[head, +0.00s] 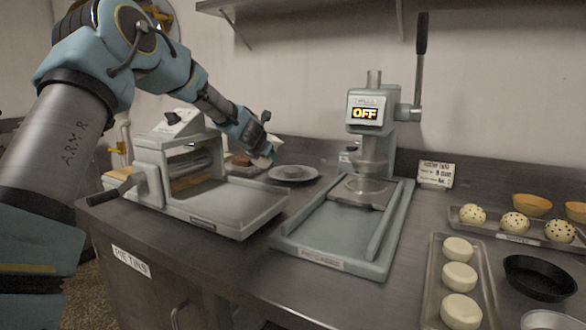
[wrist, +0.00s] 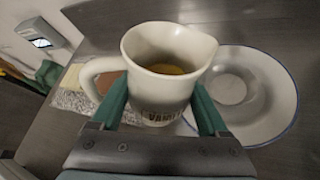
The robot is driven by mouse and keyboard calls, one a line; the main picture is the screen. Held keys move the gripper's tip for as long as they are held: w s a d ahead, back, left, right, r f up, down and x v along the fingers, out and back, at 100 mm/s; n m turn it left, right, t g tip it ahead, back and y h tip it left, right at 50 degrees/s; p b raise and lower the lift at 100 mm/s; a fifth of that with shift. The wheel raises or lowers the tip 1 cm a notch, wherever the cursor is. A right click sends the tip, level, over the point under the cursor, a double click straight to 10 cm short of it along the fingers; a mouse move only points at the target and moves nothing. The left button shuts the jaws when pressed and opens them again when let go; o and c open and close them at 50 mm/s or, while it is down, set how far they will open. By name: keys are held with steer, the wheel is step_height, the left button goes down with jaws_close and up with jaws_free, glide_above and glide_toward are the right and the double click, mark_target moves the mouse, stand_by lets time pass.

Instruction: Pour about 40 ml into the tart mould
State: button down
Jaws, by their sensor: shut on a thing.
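My gripper (wrist: 160,122) is shut on a cream jug (wrist: 172,48) with a spout at its right and a handle at its left. Yellowish liquid shows inside, and part of a label reads "VANI". The jug looks close to upright. In the head view my gripper (head: 262,142) is at the back of the counter, and the jug (head: 264,162) is partly hidden. Beside it is a pale blue-rimmed plate (wrist: 275,115), also in the head view (head: 311,176). A small round grey shape (wrist: 232,86), possibly the tart mould, is at its middle, partly hidden by the jug.
A roller machine (head: 200,180) stands front left of my gripper. A press (head: 365,150) showing "OFF" stands right of the plate. Further right are a tray of pale dough rounds (head: 437,258), a tray of speckled balls (head: 497,231) and a black pan (head: 540,278).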

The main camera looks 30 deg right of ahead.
steer(key=shift+s+d+r+m+y+p, duration=0.2)
steer(key=shift+r+p, duration=0.1)
steer(key=shift+p, duration=0.25)
steer(key=shift+s+d+r+m+y+p, duration=0.1)
steer(key=shift+r+m+p, duration=0.15)
steer(key=shift+p, duration=0.25)
steer(key=p, duration=0.2)
steer(key=d+p, duration=0.1)
steer(key=p, duration=0.1)
steer(key=shift+s+m+t+y, duration=0.2)
steer(key=shift+m+t+y, duration=0.15)
steer(key=shift+t+y, duration=0.05)
steer(key=m+t+y+p, duration=0.1)
steer(key=p, duration=0.6)
steer(key=shift+s+f+m, duration=0.1)
steer(key=shift+f+m, duration=0.05)
steer(key=shift+m, duration=0.25)
steer(key=shift+f+y+p, duration=0.3)
steer(key=shift+p, duration=0.15)
steer(key=shift+r+m+t+p, duration=0.3)
steer(key=shift+r+m+p, duration=0.2)
steer(key=shift+p, duration=0.35)
steer(key=shift+r+y+p, duration=0.1)
steer(key=shift+y+p, duration=0.25)
steer(key=shift+y, duration=0.05)
steer(key=shift+m+t+y, duration=0.3)
steer(key=shift+m+t, duration=0.1)
steer(key=shift+m, duration=0.2)
